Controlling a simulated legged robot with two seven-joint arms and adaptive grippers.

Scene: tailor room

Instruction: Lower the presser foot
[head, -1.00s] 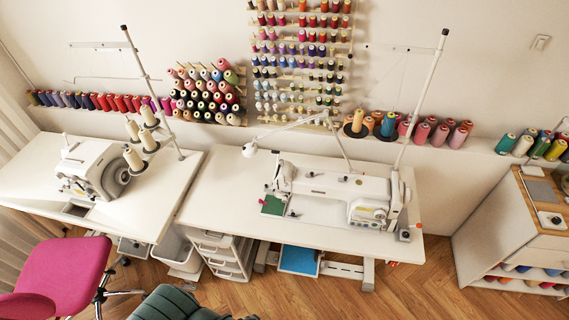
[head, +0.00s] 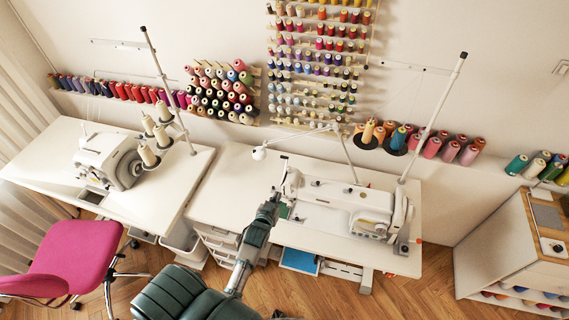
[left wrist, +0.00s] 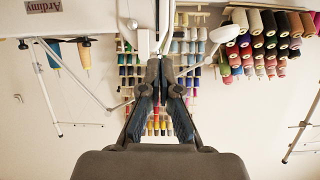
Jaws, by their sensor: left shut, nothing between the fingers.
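The white sewing machine (head: 335,193) stands on the right-hand table, its head end at the left. My left gripper (head: 277,197) reaches up from below to the front of that head end, over the small green patch beside the machine. The presser foot and its lever are hidden or too small to make out. In the left wrist view the fingers of my left gripper (left wrist: 161,64) come together with nothing held between them. Part of the machine body (left wrist: 45,25) shows at the upper left there, upside down. I cannot tell whether the fingertips touch the machine. My right gripper is out of view.
A thin white lamp (head: 259,154) arches over the table behind the machine head. The table (head: 225,190) is clear to the left. A second machine (head: 108,160) stands on the left table. A pink chair (head: 65,250) stands in front. Thread racks line the wall.

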